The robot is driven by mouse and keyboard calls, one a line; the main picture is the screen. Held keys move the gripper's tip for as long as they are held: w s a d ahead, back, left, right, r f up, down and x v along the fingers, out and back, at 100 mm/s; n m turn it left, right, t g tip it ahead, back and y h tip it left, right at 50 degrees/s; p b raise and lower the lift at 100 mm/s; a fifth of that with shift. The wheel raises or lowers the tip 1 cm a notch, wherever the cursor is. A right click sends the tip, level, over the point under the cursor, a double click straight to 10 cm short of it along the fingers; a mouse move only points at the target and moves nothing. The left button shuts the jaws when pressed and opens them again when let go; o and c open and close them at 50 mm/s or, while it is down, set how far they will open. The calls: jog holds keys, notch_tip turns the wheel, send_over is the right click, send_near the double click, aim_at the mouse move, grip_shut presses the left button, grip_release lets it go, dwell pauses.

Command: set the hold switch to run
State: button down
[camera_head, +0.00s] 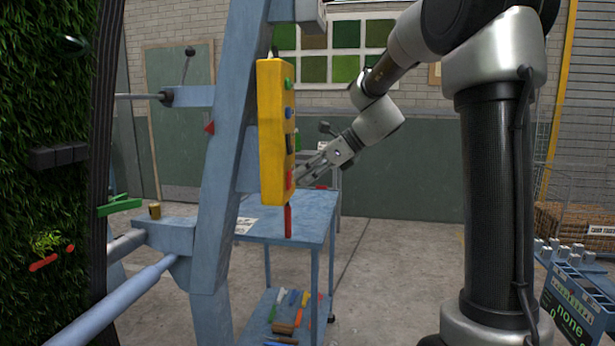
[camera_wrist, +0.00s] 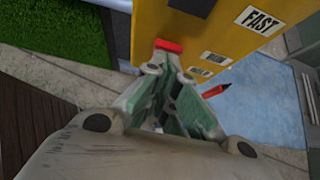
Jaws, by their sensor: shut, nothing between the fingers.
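A yellow control box (camera_head: 272,130) hangs on the blue frame, with green, blue, dark and red controls down its right-hand face. The box also fills the top of the wrist view (camera_wrist: 225,30). A red switch (camera_wrist: 169,46) sits near the box's lower edge; it also shows in the head view (camera_head: 289,178). No hold or run wording is readable. My gripper (camera_head: 297,180) is shut and empty at the lower part of the box. In the wrist view its fingertips (camera_wrist: 168,68) are just below the red switch; I cannot tell whether they touch it.
A "FAST" label (camera_wrist: 260,19) is on the box. A red pointed object (camera_head: 288,220) shows below the box. A blue cart (camera_head: 305,210) stands behind, with several tools on its lower shelf. A turf panel (camera_head: 45,180) is at left. Floor between cart and arm is clear.

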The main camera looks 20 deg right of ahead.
jog(key=shift+w+a+r, duration=0.1)
jog(key=shift+w+a, duration=0.05)
jog(key=shift+a, duration=0.1)
jog(key=shift+r, duration=0.15)
jog(key=shift+r, duration=0.65)
jog(key=shift+d, duration=0.1)
jog(key=shift+d, duration=0.25)
jog(key=v, duration=1.2)
jog(key=shift+r, duration=0.5)
